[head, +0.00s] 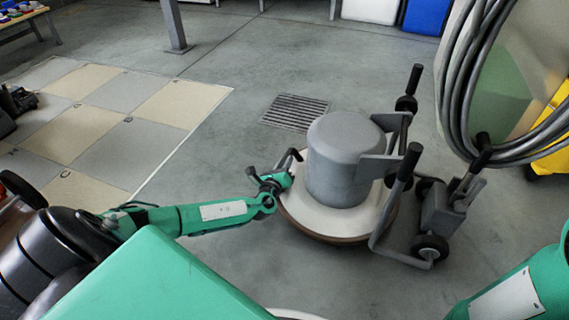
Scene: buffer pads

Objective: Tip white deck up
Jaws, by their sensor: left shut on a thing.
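A floor machine stands on the concrete in the middle of the head view. Its round white deck (322,217) has a brown lower rim and carries a big grey motor housing (345,150). The deck looks about level, and its underside is hidden. A grey bar (291,156) stands up at the deck's left edge. My left gripper (272,181) is at that edge, shut on what looks like this bar; the exact contact is small and partly hidden. My right arm enters at the lower right, and its gripper is out of view.
The machine's grey frame with black grips (406,165) and small wheels (430,247) is on its right. A hose coil (450,110) hangs at the right, near a yellow object (553,135). A floor grate (295,111) lies behind. Tan and grey floor tiles (75,135) lie left.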

